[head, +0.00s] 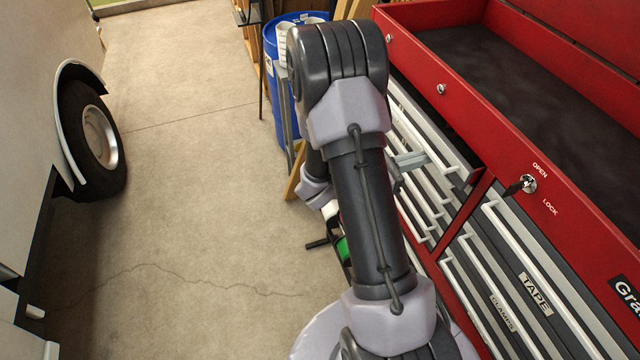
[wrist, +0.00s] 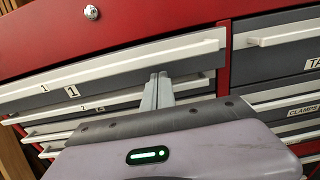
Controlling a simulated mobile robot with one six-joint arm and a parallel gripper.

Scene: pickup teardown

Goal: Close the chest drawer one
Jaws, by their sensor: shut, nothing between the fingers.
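Drawer one is the top left drawer of the red tool chest. Its front (wrist: 110,74) has a white handle strip and a "1" label in the wrist view. In the head view the drawer (head: 428,132) stands pulled out, with a dark gap between it and the red body. My gripper (wrist: 158,78) is shut and empty, its fingertips at the drawer front just under the white strip, right of the label; I cannot tell whether they touch. In the head view the gripper (head: 412,159) shows partly beside my arm, which hides part of the drawers.
The red chest top (head: 500,110) has a key lock and an open dark tray. Labelled drawers (head: 535,285) sit to the right of drawer one and look shut. A blue barrel (head: 272,50) stands behind. A vehicle wheel (head: 95,138) is at the left, with clear concrete floor between.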

